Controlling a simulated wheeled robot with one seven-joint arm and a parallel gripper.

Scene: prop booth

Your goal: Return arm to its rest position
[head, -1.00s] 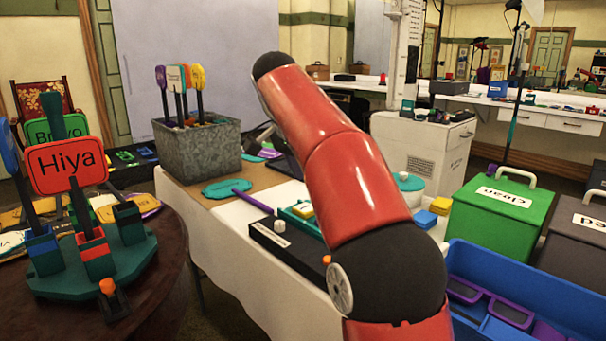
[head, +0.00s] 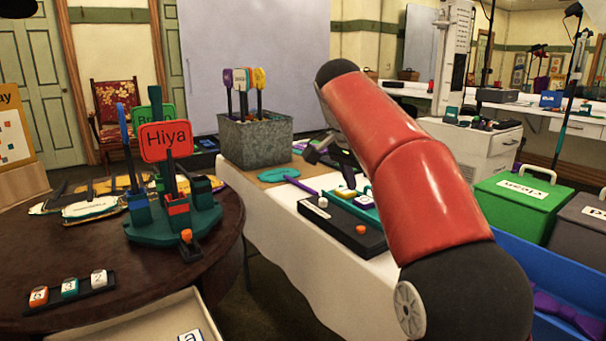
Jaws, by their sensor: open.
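My red and black arm (head: 405,185) reaches up and forward from the lower right, bent at a black joint. My gripper (head: 318,153) shows only in part beyond the arm's far end, over the white-covered table (head: 285,225). Its grey jaw parts stand apart and nothing shows between them. The rest of the gripper is hidden behind the red arm link.
A dark round table (head: 200,270) at left bears a stand with a red "Hiya" sign (head: 166,141). A metal bin (head: 256,141) holds paddles. A green "clean" box (head: 515,205) and a blue bin (head: 560,265) lie right. A pale tray (head: 150,328) is in front.

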